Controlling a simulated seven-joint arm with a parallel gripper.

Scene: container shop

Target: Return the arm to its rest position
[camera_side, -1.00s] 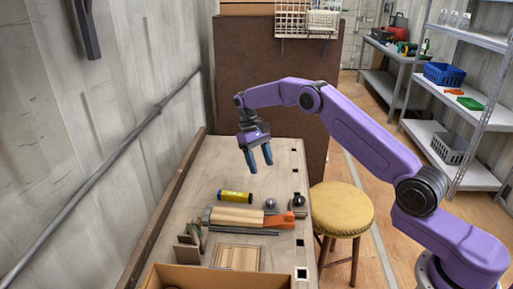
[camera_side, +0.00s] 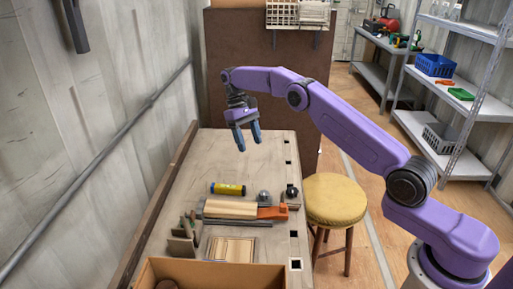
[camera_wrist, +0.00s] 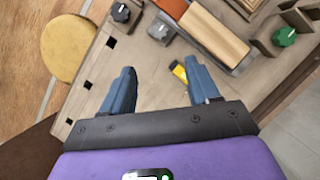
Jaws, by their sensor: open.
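My gripper (camera_side: 248,138) hangs above the far part of the workbench (camera_side: 215,155) in the side view, its two blue fingers apart and pointing down. It also shows in the wrist view (camera_wrist: 158,92), with the fingers spread and nothing between them but bench top. A yellow and dark cylinder (camera_side: 228,189) lies on the bench below and nearer the camera than my gripper. In the wrist view the same cylinder (camera_wrist: 180,71) is partly hidden by the right finger.
A wooden block (camera_side: 230,209) with an orange part (camera_side: 271,212), two knobs (camera_side: 264,196) and a slotted holder (camera_side: 184,243) lie on the bench. A cardboard box (camera_side: 205,275) is at the front. A yellow stool (camera_side: 334,200) stands right. The far bench top is clear.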

